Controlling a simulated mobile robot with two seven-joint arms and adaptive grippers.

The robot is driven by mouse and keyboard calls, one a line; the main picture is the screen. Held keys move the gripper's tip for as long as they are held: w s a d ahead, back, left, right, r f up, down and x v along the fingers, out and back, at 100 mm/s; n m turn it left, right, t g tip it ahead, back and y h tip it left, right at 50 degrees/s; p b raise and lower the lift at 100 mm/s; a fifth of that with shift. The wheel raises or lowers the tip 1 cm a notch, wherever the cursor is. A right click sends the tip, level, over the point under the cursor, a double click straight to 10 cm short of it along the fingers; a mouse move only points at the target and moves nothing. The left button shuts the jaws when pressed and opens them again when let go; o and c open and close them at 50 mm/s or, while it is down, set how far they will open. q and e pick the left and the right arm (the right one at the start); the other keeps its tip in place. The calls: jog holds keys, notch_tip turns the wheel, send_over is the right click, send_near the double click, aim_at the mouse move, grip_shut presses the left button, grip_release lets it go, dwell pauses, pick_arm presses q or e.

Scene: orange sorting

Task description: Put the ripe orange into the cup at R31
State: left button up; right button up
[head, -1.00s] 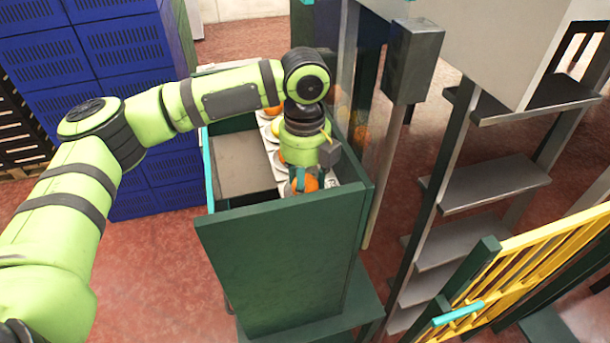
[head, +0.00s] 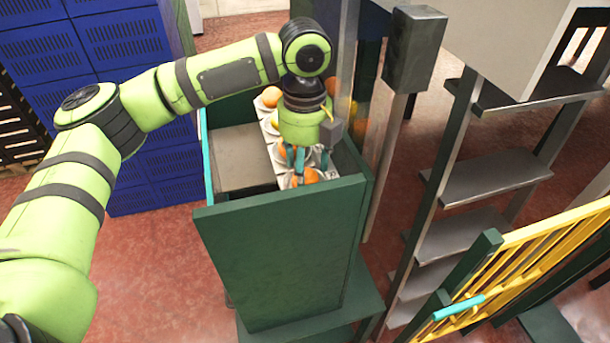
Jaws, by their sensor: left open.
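An orange (head: 306,176) sits in the nearest white cup (head: 287,181) of a row inside the green sorting machine. My left gripper (head: 298,172) points down right above this orange and is open; its fingers partly hide the fruit. I cannot tell whether the fingers touch it. More oranges show farther back in the row, one at the far end (head: 271,96) and one partly behind the gripper (head: 277,152). No R31 label can be read. My right gripper is not in view.
Green machine walls (head: 285,255) enclose the cup row, with a flat grey surface (head: 240,160) to its left. Blue crates (head: 125,45) are stacked at left. Metal steps (head: 490,185) and a yellow railing (head: 540,255) stand at right.

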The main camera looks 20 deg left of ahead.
pick_arm(q)
jog(key=shift+r+b, duration=0.45)
jog(key=shift+r, duration=2)
